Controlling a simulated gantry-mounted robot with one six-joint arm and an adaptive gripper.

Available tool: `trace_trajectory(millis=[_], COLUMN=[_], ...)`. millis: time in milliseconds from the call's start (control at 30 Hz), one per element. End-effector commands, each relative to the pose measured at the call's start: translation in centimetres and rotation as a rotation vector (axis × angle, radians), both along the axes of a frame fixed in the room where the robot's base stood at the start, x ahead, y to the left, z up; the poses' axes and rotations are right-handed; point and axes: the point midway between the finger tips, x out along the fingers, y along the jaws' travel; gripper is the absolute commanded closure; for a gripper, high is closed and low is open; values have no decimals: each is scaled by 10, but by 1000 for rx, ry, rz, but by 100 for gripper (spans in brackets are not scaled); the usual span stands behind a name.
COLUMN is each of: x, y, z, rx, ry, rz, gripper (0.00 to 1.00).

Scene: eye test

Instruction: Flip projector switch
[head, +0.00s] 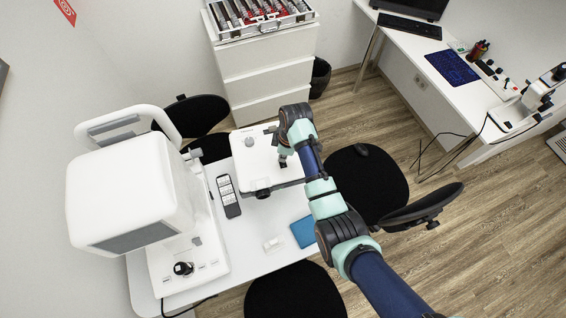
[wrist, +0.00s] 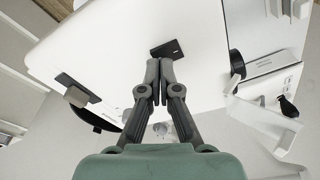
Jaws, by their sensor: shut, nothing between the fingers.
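In the head view a white box-shaped device (head: 262,165), which looks like the projector, sits at the far end of the white table. It has a grey knob on top and a dark round part at its front edge. My gripper (head: 283,164) points down over its right part. In the wrist view my gripper (wrist: 160,98) is shut and empty. Its tips are close to a small black block (wrist: 166,48) on a white surface; I cannot tell whether they touch. I cannot make out for certain which part is the switch.
A large white instrument (head: 130,195) stands left on the table (head: 250,270). A dark remote (head: 229,197), a blue booklet (head: 303,232) and a small white item (head: 272,244) lie there too. Black chairs (head: 365,180) surround it. A drawer cabinet (head: 265,75) stands behind.

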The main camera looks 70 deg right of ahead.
Motion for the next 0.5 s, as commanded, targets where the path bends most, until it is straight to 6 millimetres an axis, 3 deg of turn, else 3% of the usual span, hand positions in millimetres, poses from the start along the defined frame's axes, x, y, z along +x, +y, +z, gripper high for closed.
trace_trajectory(millis=[500], x=[0], y=[0], z=[-9], rx=[1], ry=[1], rz=[0], gripper=[100])
